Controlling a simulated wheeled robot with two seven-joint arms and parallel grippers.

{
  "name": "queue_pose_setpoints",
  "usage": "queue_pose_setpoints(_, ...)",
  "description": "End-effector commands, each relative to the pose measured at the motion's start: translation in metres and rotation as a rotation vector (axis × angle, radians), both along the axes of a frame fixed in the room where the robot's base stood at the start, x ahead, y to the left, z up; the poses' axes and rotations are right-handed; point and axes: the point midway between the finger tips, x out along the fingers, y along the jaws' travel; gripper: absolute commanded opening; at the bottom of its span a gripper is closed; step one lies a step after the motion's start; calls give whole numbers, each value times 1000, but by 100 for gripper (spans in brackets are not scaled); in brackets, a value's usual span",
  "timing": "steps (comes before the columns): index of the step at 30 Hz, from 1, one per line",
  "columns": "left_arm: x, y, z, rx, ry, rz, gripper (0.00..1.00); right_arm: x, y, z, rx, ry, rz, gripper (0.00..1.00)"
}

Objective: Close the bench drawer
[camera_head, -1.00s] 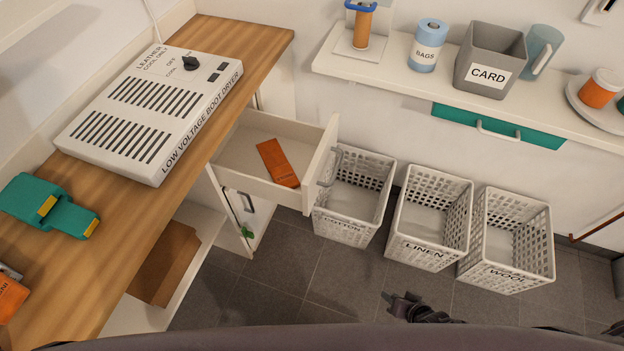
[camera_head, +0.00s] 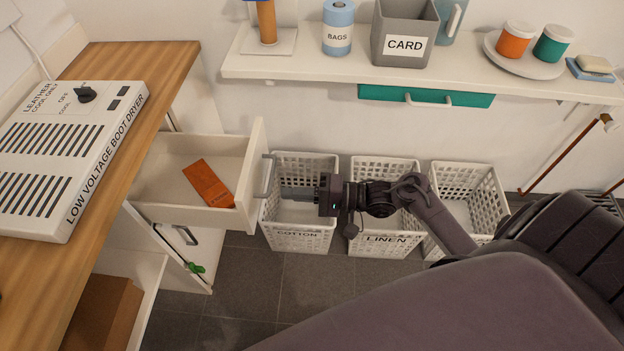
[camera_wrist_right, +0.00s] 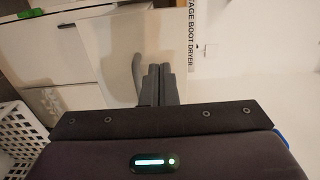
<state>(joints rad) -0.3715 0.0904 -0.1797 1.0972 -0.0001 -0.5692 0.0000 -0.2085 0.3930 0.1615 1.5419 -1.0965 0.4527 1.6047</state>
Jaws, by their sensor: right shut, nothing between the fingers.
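The bench drawer (camera_head: 185,214) is pulled out from under the wooden bench top. Its pale front panel (camera_head: 252,170) faces right and carries a grey bar handle (camera_head: 268,176). An orange box (camera_head: 208,184) lies inside. My right gripper (camera_head: 284,193) is shut and empty, just right of the handle and pointing left at the drawer front. In the right wrist view the shut fingers (camera_wrist_right: 160,72) are beside the handle (camera_wrist_right: 138,74), before the pale front (camera_wrist_right: 115,45). I cannot tell whether they touch. My left gripper is out of view.
White laundry baskets, cotton (camera_head: 299,240), linen (camera_head: 384,245) and wool (camera_head: 470,175), stand below my right arm. A wall shelf (camera_head: 290,69) with a teal drawer (camera_head: 450,99) is behind. A boot dryer (camera_head: 70,150) sits on the bench. Floor (camera_head: 250,300) is clear in front.

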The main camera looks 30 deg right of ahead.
Motion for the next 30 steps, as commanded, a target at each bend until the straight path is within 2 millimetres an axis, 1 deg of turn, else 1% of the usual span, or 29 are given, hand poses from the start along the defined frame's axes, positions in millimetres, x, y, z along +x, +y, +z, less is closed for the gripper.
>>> queue_pose_setpoints(1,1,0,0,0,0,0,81,7,10,1,3,-2,-1,0)
queue_pose_setpoints(3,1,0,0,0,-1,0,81,15,21,1,3,-2,0,0)
queue_pose_setpoints(6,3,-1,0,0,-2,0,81,24,35,0,2,-3,-1,0)
queue_pose_setpoints(12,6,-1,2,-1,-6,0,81,35,52,-1,-1,0,-1,0)
queue_pose_setpoints(16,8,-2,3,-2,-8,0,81,37,55,-1,-1,0,-2,0)
queue_pose_setpoints(26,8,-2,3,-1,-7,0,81,38,56,-1,-2,0,-2,0)
queue_pose_setpoints(30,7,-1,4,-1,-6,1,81,41,60,0,-1,-2,-2,0)
